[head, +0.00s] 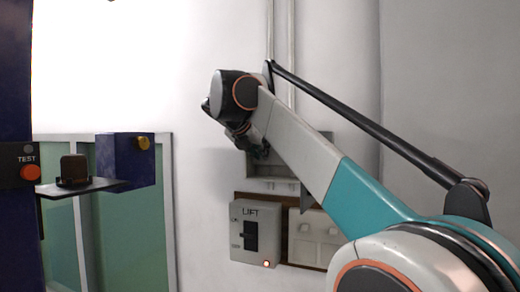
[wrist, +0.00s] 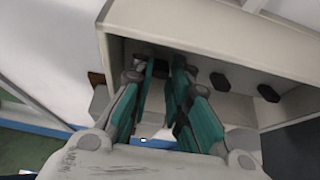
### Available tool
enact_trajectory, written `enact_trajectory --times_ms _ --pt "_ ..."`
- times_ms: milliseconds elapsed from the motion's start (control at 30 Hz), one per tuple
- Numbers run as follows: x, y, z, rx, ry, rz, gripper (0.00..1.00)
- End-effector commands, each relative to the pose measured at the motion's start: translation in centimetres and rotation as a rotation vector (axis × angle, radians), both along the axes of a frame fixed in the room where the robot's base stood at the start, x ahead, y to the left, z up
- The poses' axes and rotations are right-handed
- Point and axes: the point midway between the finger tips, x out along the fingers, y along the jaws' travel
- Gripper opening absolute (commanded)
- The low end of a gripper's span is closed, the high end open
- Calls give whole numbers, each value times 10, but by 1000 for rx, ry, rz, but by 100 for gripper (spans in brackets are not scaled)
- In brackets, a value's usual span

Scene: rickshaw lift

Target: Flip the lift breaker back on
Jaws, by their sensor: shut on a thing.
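An open grey breaker box (head: 272,170) is fixed to the wall above the LIFT panel, and my forearm partly covers it. In the wrist view its pale open housing (wrist: 200,42) holds a row of black switches. My gripper (wrist: 161,78) reaches into the box with its teal fingers either side of one black switch (wrist: 159,67), shut on it. Two other black switches (wrist: 218,80) (wrist: 268,92) stand to the right, clear of the fingers. In the head view my gripper (head: 260,150) is at the box's left part; its fingertips are hard to make out.
At left, a dark blue column has an orange TEST button (head: 30,172) and a shelf (head: 95,186) bearing a brown object (head: 74,170).

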Motion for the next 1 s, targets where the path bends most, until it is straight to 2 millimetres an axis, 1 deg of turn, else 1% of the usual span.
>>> enact_trajectory --times_ms 333,367,400,433,800,867,1000 --pt "0 0 1 0 0 1 0" --pt "0 0 1 0 0 1 21" --pt "0 0 1 0 0 1 30" --pt "0 0 1 0 0 1 37" --pt "-2 1 1 0 1 0 37" --pt "-5 2 3 0 1 0 37" --pt "-22 9 13 0 2 3 37"
